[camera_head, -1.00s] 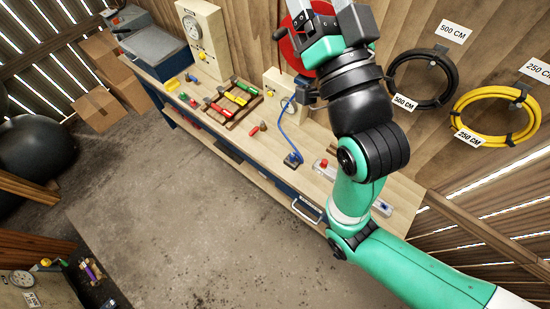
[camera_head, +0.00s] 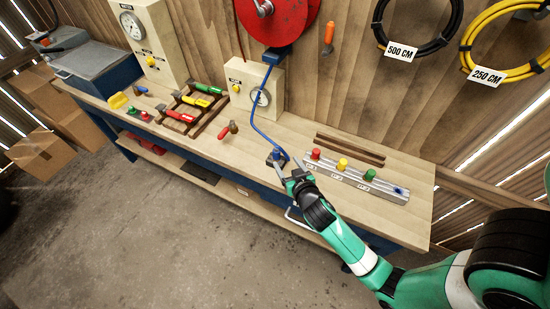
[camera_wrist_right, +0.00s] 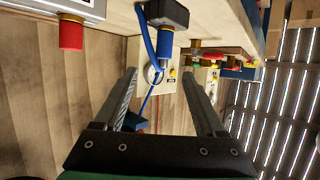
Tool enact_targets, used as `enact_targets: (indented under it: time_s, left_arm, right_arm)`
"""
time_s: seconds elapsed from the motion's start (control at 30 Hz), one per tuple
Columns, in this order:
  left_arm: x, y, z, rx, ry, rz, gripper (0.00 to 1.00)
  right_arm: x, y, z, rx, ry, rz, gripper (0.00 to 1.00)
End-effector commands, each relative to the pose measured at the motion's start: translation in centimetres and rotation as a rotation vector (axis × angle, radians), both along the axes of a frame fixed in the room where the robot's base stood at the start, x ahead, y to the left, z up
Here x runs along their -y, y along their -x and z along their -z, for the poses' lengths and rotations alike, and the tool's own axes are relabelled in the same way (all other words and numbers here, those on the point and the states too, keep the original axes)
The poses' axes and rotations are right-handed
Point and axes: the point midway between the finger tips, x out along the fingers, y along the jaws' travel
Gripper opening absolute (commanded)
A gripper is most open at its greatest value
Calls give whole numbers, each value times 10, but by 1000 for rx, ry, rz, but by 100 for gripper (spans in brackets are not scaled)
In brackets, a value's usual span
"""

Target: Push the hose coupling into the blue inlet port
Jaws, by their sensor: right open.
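A blue hose (camera_head: 256,117) hangs from the reel and loops down to the workbench. Its blue coupling (camera_wrist_right: 165,46) sits in a small dark holder (camera_head: 275,155) near the bench's front edge; the holder also shows in the right wrist view (camera_wrist_right: 167,12). My right gripper (camera_head: 284,168) is open and empty, close in front of the holder. In the right wrist view the coupling appears just beyond the gap between the fingertips (camera_wrist_right: 160,72). A blue port (camera_head: 400,190) is at the right end of the grey rail (camera_head: 352,178). My left gripper is not in view.
The rail also carries red (camera_head: 316,153), yellow (camera_head: 342,163) and green (camera_head: 370,174) caps. A red-handled tool (camera_head: 225,132) lies left of the holder. A gauge box (camera_head: 254,88) and wooden strips (camera_head: 350,149) stand behind. The bench front between tool and holder is clear.

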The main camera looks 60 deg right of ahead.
Motion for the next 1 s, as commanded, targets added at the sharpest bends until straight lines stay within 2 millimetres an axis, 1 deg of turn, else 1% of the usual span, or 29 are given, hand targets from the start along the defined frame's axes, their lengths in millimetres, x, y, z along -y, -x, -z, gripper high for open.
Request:
enact_targets:
  time_s: [0.1, 0.23, 0.47, 0.63, 0.73, 0.83, 1.0]
  left_arm:
    - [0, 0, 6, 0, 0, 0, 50]
    - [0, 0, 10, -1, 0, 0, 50]
    - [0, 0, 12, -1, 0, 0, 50]
    - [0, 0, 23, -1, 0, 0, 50]
    - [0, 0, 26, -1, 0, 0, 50]
    - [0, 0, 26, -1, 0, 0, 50]
    - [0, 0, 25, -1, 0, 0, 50]
  right_arm:
    - [17, -16, 10, 2, 1, 4, 72]
    - [30, -29, 18, 2, 0, 2, 72]
    - [35, -36, 22, 2, 0, -1, 72]
    - [48, -55, 39, 2, 1, -1, 72]
    - [58, -65, 44, 3, 0, 1, 72]
    - [62, -69, 45, 2, 1, -1, 72]
    - [62, -69, 44, 2, 0, -1, 72]
